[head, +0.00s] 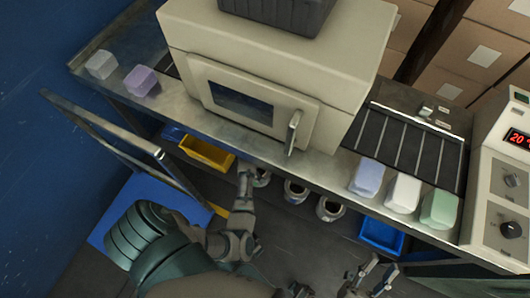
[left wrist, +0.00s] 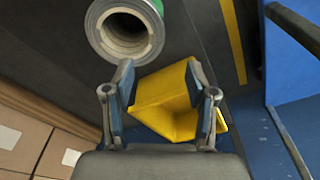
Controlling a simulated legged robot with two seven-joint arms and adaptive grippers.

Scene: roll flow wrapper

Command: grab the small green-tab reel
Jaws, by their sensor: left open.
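In the left wrist view a grey-white reel (left wrist: 124,28) with a hollow core and a green strip on its right side lies beyond my left fingers, at the upper left. My left gripper (left wrist: 160,82) is open with nothing between its fingers. In the head view my left gripper (head: 244,184) reaches toward the space under the counter, near several reels (head: 296,192) standing in a row. I cannot tell a green tab on them there. My right gripper (head: 376,272) is at the bottom edge, with its fingers apart and empty.
A yellow bin (head: 207,155) sits under the counter (head: 325,165); a yellow bin also shows beyond my left fingers (left wrist: 165,98). A blue bin (head: 381,236) is to the right. An open door frame (head: 110,130) stands left of my left arm. Cardboard boxes (left wrist: 40,145) show at left in the wrist view.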

